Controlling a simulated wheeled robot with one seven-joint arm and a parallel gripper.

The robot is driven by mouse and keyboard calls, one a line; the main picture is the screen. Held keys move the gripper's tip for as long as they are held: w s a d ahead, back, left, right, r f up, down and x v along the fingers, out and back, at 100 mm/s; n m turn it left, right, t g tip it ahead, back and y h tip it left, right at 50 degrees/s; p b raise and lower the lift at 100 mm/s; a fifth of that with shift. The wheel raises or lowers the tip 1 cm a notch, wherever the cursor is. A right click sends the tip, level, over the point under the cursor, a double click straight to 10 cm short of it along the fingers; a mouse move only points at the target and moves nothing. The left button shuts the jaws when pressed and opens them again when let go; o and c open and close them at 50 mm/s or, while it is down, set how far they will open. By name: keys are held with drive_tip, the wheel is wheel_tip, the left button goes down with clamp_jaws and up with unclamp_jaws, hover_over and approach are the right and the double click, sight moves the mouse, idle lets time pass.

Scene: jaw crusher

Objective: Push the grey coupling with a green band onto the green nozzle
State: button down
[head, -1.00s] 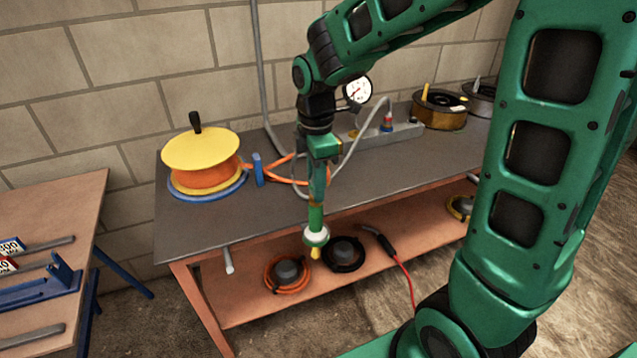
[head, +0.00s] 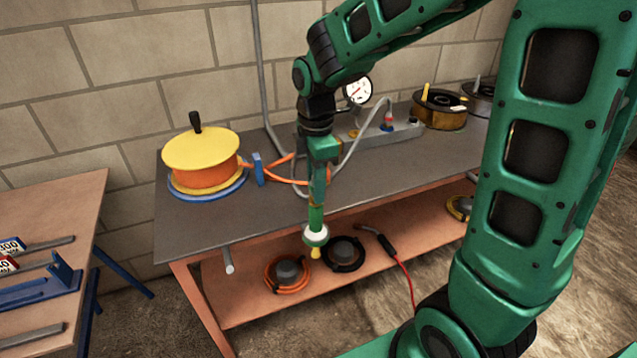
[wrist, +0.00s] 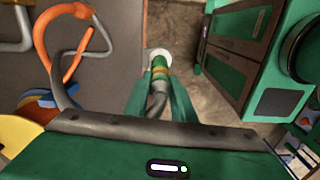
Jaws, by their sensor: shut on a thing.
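My gripper (head: 316,222) points down in front of the workbench's front edge. In the wrist view its green fingers (wrist: 160,100) are closed around a grey hose-like piece, which I take to be the grey coupling (wrist: 156,100). Beyond the grey piece, in line with it, come an orange-yellow band, a green part (wrist: 158,63) and a white round collar (wrist: 157,53). I cannot tell whether the green part is the coupling's band or the green nozzle. In the head view the white collar (head: 316,236) and a yellow tip (head: 315,253) show just below the fingers.
The workbench (head: 240,215) carries a yellow-orange reel (head: 203,160), a grey block with a gauge (head: 357,90) and a grey hose (head: 358,148). A grey stub (head: 228,261) sticks out at its front. The lower shelf holds coiled cables (head: 287,274).

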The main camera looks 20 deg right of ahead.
drive_tip(key=shift+f, duration=0.4)
drive_tip(key=c, duration=1.4)
unclamp_jaws()
drive_tip(key=shift+c, duration=0.2)
wheel_tip(320, 180, up, 11)
drive_tip(key=shift+f, duration=0.15)
